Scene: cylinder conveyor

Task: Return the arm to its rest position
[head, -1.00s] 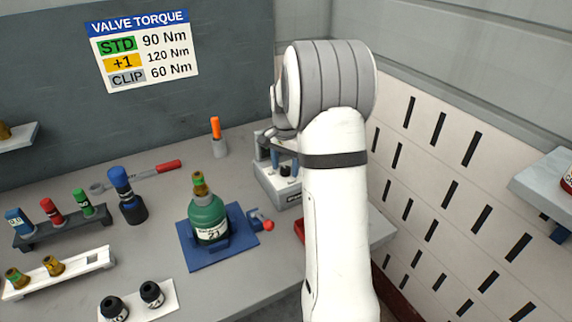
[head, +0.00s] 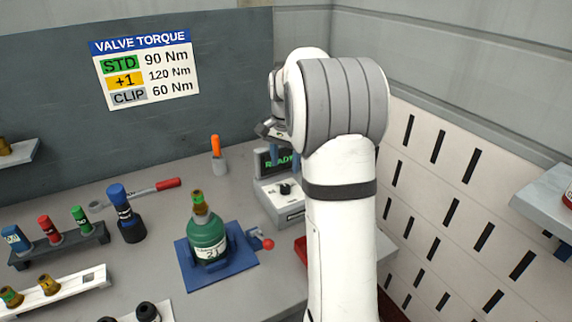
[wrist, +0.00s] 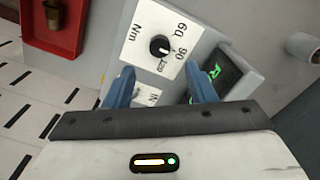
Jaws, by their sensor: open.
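My gripper (wrist: 160,88) shows in the wrist view with its two blue fingers apart and nothing between them. It is above the grey torque unit, which has a black dial and a lit green screen (wrist: 222,72). In the head view my arm stands upright right of centre, and its wrist hides most of the gripper. The torque unit (head: 283,208) shows partly behind the arm, its screen reading what looks like READY.
A green cylinder (head: 206,238) stands upright in a blue holder (head: 185,262). Left of it are a dark blue tool (head: 127,220), a socket rack (head: 62,246) and a white valve rack (head: 75,287). A red tray (wrist: 52,30) lies near the unit. A slotted wall (head: 450,215) bounds the right.

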